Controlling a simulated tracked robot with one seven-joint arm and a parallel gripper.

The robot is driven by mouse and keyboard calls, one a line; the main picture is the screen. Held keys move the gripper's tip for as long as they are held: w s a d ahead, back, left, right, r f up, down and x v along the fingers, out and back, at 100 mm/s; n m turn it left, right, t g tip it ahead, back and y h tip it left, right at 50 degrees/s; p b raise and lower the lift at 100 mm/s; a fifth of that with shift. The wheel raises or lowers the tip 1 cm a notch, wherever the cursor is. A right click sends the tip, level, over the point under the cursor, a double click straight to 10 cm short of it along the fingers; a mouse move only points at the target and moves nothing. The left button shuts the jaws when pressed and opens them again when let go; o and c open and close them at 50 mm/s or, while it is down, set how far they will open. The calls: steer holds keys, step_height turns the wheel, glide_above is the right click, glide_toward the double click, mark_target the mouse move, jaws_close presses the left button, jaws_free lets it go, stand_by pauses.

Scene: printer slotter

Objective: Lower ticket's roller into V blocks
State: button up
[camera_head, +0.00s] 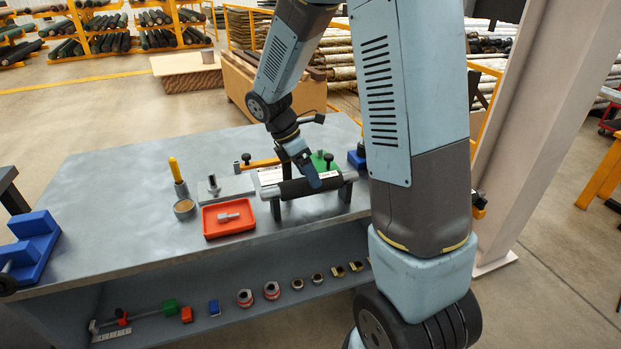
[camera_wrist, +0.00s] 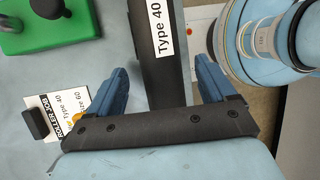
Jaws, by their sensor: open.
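A dark roller (camera_head: 300,187) with silver shaft ends lies across two dark supports on the bench, seemingly the V blocks (camera_head: 346,191); how its shaft sits in them is too small to tell. My gripper (camera_head: 307,176) is over the roller's middle. In the wrist view my open gripper (camera_wrist: 160,82) has a blue finger on either side of the black roller (camera_wrist: 148,40), with gaps showing beside it. The roller carries a "Type 40" label. The ticket (camera_wrist: 68,125), a white card headed "ROLLER JOB" that reads Type 40, lies left of the fingers, partly covered by a black clip.
A red tray (camera_head: 229,218) with a metal part, a yellow-handled tool (camera_head: 178,175) and a blue block (camera_head: 32,245) stand on the bench. A green base with a black knob (camera_wrist: 45,25) is near the ticket. The bench's left middle is clear. Small parts line the lower shelf.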

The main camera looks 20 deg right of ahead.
steer(key=v, duration=1.1)
steer(key=shift+r, duration=0.2)
steer(key=s+d+r+m+t+y, duration=0.2)
steer(key=s+r+m+t, duration=0.2)
steer(key=s+m, duration=0.5)
steer(key=s+d+r+m+t+y, duration=0.2)
steer(key=s+d+r+m+t, duration=0.1)
steer(key=s+m, duration=0.6)
steer(key=shift+s+r+t, duration=0.5)
steer(key=shift+s+r, duration=0.9)
steer(key=shift+s, duration=0.85)
